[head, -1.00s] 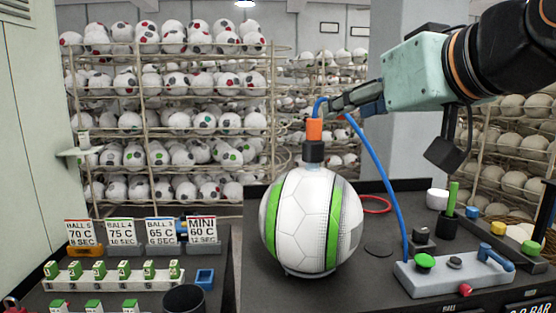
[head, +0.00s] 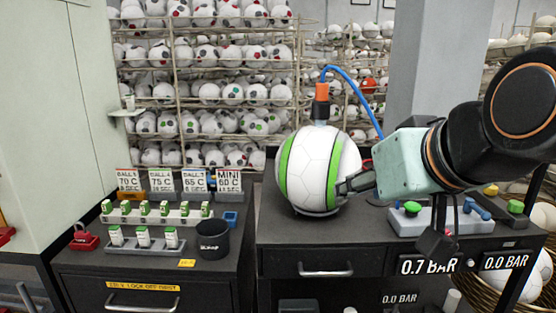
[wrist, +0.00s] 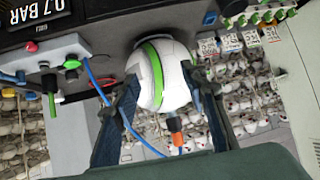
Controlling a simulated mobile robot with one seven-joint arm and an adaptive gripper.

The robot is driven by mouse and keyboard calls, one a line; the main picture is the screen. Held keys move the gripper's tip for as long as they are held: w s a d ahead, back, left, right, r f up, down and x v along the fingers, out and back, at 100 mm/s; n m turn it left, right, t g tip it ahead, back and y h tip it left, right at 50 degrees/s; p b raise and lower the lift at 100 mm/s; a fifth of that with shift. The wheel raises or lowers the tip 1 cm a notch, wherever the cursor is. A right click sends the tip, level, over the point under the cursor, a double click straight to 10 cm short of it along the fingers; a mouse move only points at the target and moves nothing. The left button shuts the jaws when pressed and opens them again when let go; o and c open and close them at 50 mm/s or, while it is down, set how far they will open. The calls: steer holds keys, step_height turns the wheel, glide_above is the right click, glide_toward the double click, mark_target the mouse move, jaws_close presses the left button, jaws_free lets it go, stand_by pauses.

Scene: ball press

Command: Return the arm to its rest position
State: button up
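My gripper (head: 345,187) is at the right side of the ball in the head view, at about mid-height, overlapping the ball's edge in the picture. In the wrist view my gripper (wrist: 160,76) has its two dark fingers spread wide, with nothing held between them. The white ball with green stripes (head: 318,172) sits upright on the dark bench; it also shows beyond the fingers in the wrist view (wrist: 172,75). The orange and black connector (head: 321,100) stands on top of the ball, with the blue hose (head: 357,92) running from it. Contact between fingers and ball cannot be told.
The hose unit with a green button (head: 412,208) stands on the bench to the right, partly behind my arm. A left cabinet (head: 150,262) carries label cards, small green-topped bottles and a dark cup (head: 213,242). Ball racks fill the back.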

steer(key=s+f+m+g+h, duration=0.1)
steer(key=s+f+g, duration=0.3)
steer(key=f, duration=0.6)
steer(key=s+f+m+g+h, duration=0.1)
steer(key=s+f, duration=0.4)
steer(key=f, duration=0.5)
step_height(320, 180, up, 21)
steer(key=p, duration=2)
steer(key=shift+d+p, duration=0.3)
